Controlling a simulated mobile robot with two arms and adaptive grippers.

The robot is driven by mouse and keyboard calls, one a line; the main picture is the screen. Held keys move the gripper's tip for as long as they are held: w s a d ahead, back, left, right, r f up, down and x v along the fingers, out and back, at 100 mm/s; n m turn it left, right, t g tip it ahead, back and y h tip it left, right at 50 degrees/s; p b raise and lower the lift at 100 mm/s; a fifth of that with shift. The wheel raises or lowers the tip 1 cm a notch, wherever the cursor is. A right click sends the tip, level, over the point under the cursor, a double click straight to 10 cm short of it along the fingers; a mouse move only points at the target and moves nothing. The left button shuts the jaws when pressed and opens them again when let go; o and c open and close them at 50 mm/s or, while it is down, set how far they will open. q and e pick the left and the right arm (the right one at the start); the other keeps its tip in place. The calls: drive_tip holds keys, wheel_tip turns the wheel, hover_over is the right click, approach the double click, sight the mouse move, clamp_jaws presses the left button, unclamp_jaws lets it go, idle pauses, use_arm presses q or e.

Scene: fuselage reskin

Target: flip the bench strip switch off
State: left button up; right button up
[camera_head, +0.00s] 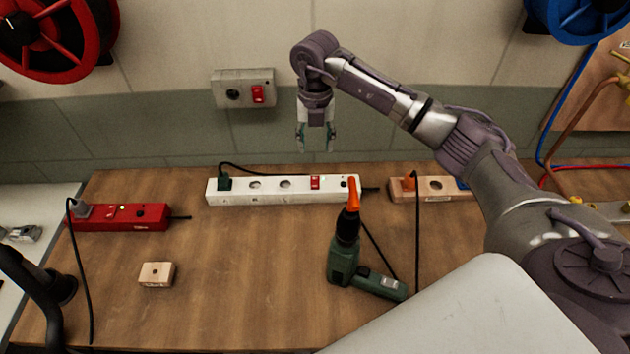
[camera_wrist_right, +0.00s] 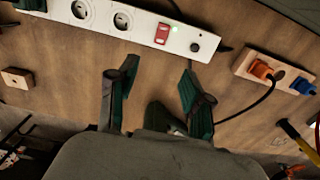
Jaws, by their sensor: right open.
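A white power strip (camera_head: 255,196) lies along the back of the wooden bench. Its red switch (camera_head: 315,182) is near its right end, and I cannot tell its rocker position. A dark green plug sits in its left end. My right gripper (camera_head: 316,142) hangs above and behind the strip, pointing down, open and empty, apart from the switch. In the wrist view my right gripper (camera_wrist_right: 158,72) has its two fingers spread, with the red switch (camera_wrist_right: 162,33) beyond the tips. My left gripper is not in view.
A red strip (camera_head: 118,217) lies left and a wooden strip (camera_head: 432,188) with an orange plug lies right. A small wooden block (camera_head: 157,274) sits front left. A wall box (camera_head: 244,88) has a red switch.

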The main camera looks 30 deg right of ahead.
sight(315, 186)
wheel_tip(315, 186, down, 14)
drive_tip(key=p, duration=0.4)
drive_tip(key=shift+r, duration=0.2)
